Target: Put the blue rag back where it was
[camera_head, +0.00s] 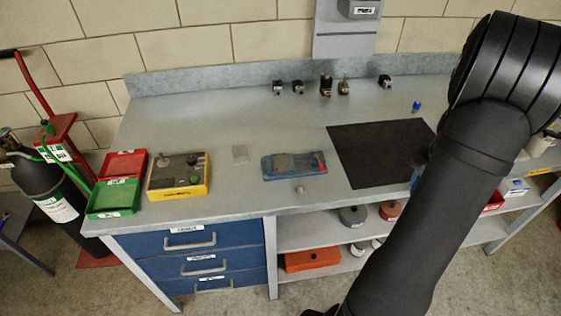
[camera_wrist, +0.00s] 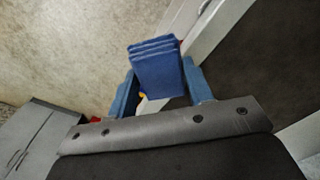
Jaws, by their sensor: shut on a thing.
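The blue rag (camera_wrist: 155,72) is a folded, layered block in the wrist view. It sits between the two blue fingers of my gripper (camera_wrist: 158,88), which is shut on it. The rag is held clear of the floor, close to a pale bench or shelf edge. In the head view my dark arm hides most of the gripper.
Several fittings stand along the back. Below are blue drawers (camera_head: 190,240) and shelves with an orange box (camera_head: 312,259).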

